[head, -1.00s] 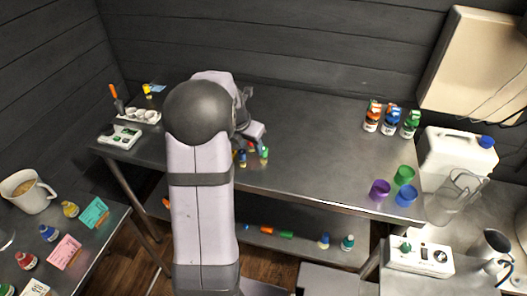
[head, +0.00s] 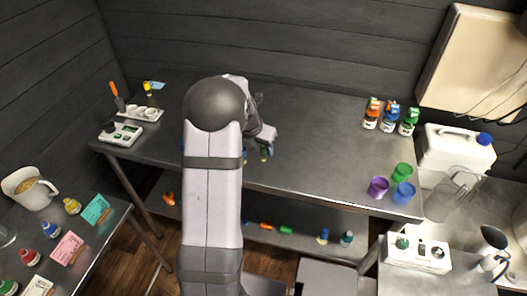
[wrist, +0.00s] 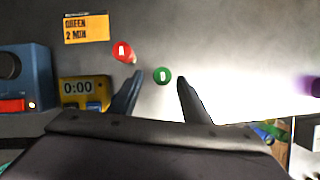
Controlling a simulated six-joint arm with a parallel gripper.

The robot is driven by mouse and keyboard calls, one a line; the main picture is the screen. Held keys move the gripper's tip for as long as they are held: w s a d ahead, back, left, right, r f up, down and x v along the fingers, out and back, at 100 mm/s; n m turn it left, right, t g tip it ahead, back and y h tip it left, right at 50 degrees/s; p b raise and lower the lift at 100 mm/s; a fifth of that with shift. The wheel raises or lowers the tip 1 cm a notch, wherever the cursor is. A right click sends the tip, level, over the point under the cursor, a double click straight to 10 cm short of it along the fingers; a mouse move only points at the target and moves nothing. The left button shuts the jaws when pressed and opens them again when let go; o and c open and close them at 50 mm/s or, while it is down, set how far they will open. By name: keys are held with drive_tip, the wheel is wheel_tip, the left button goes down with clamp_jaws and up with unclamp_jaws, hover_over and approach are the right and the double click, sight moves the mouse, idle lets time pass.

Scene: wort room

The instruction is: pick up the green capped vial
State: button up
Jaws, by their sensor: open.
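The green capped vial (wrist: 162,75) shows from above in the wrist view, its round cap lying between the fingertips of my gripper (wrist: 160,77). My gripper is open, with a gap on both sides of the cap, and nothing is held. A red capped vial (wrist: 123,52) stands close by, up and left of the green one, outside the left finger. In the head view my gripper (head: 265,142) is low over the vials near the front edge of the back table. The green vial (head: 264,156) is mostly hidden under it there.
In the wrist view a yellow timer (wrist: 83,92) reading 0:00, a blue device (wrist: 24,82) and an orange card (wrist: 86,27) reading GREEN 2 MIN lie left. Purple (head: 377,187), green (head: 402,173) and blue (head: 403,194) cups stand at the table's right end. The table's middle is clear.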

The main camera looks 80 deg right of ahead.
sight(262, 148)
drive_tip(key=shift+p+x, duration=0.4)
drive_tip(key=shift+x, duration=1.45)
drive_tip(key=shift+s, duration=0.1)
drive_tip(key=shift+c, duration=0.6)
clamp_jaws()
drive_tip(key=shift+r, duration=0.1)
wheel_tip(262, 148, up, 10)
drive_tip(key=shift+f+b, duration=0.1)
drive_tip(key=shift+b, duration=0.85)
drive_tip(key=c, duration=0.9)
unclamp_jaws()
drive_tip(key=shift+o, duration=0.2)
